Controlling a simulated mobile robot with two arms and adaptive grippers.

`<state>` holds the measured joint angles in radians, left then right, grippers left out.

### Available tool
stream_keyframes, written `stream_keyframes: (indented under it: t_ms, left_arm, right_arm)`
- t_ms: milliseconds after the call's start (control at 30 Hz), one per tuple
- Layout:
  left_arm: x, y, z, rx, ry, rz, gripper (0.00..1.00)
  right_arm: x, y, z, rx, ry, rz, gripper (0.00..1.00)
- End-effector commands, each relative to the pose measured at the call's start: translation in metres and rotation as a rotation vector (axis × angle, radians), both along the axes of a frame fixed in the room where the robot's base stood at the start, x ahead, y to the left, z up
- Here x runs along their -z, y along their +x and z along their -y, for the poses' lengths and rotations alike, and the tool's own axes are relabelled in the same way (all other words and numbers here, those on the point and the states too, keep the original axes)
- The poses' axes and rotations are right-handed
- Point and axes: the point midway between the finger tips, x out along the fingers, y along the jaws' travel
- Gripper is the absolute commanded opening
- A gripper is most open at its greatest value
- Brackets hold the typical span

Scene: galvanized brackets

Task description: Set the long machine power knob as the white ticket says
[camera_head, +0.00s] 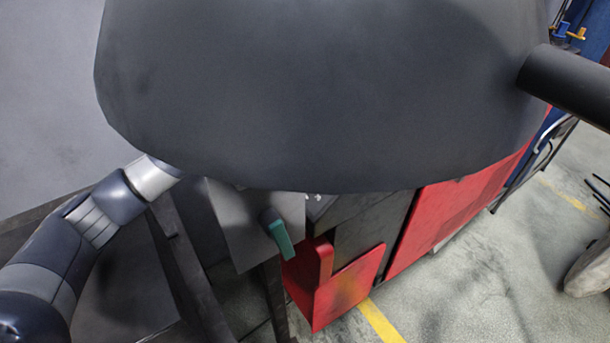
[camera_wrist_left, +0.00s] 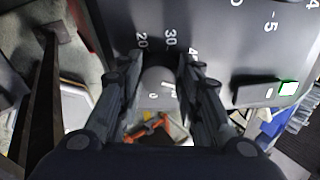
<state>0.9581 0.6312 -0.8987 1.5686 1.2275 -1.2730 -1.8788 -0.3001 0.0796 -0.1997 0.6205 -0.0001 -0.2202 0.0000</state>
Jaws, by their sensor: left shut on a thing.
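In the left wrist view, the grey power knob (camera_wrist_left: 157,92) sits between the two fingers of my left gripper (camera_wrist_left: 160,72), which is shut on it. A white mark shows on the knob's face. The numbers 20, 30 and a partly covered 4 are printed on the dark panel (camera_wrist_left: 215,45) just beyond it. Exactly which number the knob points to I cannot tell. In the head view my left arm comes in from the left, and its gripper and the knob are hidden behind a large dark rounded form. I see no white ticket. My right gripper is not in view.
The large dark rounded form (camera_head: 320,95) fills the upper middle of the head view. Below it are a teal lever (camera_head: 280,238) on a grey box and red panels (camera_head: 345,290). A green-lit switch (camera_wrist_left: 288,88) is right of the knob.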

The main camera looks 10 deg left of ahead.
Motion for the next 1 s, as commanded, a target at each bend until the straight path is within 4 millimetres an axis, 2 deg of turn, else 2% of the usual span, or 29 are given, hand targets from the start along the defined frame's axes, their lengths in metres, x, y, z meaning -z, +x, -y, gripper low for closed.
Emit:
stream_keyframes:
  t_ms: [267,300,367,767,867,1000]
  left_arm:
    - [0.000,0.000,0.001,0.001,-0.001,0.000,0.09]
    - [0.000,0.000,0.001,0.001,-0.001,0.000,0.42]
    - [0.000,0.000,0.001,0.001,-0.001,0.000,0.53]
    - [-0.004,-0.001,-0.002,-0.001,0.000,0.000,0.53]
    - [-0.014,-0.004,-0.007,-0.001,-0.001,0.002,0.53]
    - [-0.039,-0.012,-0.020,-0.002,-0.001,0.004,0.53]
  right_arm:
    - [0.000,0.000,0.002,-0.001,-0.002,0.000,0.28]
    - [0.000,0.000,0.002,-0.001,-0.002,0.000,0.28]
    - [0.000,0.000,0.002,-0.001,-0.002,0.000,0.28]
    - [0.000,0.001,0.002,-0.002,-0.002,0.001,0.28]
    - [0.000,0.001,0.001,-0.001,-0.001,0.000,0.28]
    - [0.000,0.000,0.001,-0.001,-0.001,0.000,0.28]
